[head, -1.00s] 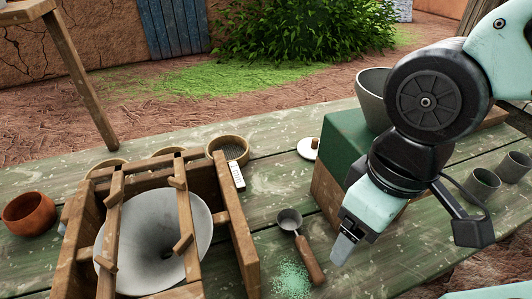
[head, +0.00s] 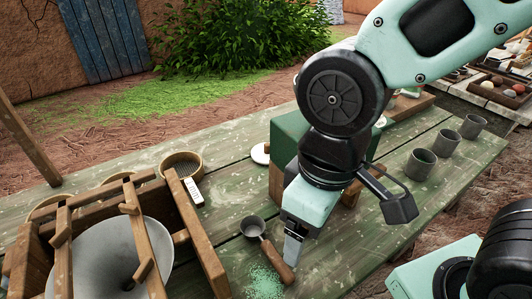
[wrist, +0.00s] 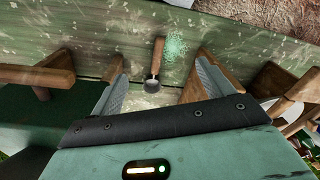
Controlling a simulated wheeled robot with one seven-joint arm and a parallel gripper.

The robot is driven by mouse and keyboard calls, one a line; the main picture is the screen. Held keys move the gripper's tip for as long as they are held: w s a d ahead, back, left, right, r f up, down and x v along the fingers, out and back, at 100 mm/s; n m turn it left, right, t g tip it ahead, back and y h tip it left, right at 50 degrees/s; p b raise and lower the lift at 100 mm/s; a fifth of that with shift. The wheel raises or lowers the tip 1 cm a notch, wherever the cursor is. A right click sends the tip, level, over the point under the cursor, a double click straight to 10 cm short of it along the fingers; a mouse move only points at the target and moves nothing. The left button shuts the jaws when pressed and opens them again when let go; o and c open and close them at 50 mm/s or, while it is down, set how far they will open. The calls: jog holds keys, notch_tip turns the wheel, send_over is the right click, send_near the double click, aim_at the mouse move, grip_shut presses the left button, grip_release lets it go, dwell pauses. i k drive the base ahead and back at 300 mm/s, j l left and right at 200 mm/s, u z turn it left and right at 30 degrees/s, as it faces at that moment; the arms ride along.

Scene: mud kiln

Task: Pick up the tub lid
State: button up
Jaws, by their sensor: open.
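A pale round lid (head: 260,153), which looks like the tub lid, lies on the table at the back, left of the green box. The box and my arm partly hide it in the head view; I cannot make it out in the wrist view. My gripper (head: 293,252) points down over the front of the table, beside the handle of a ladle (head: 253,226). In the wrist view my gripper (wrist: 158,88) is open, with its fingers apart and nothing held. The ladle (wrist: 153,86) shows beyond and between the fingers, lower down on the table.
The green box (head: 284,140) stands close behind my gripper. A wooden frame with a grey funnel (head: 108,255) fills the left front, with a sieve (head: 181,165) behind. Green powder (head: 264,282) lies near the ladle. Several grey cups (head: 421,164) stand at right.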

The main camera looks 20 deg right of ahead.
aim_at(260, 154)
jog(key=k+j+z, duration=0.1)
jog(key=j, duration=0.25)
jog(key=k+j, duration=0.25)
jog(key=k+j+z, duration=0.15)
jog(key=j, duration=0.3)
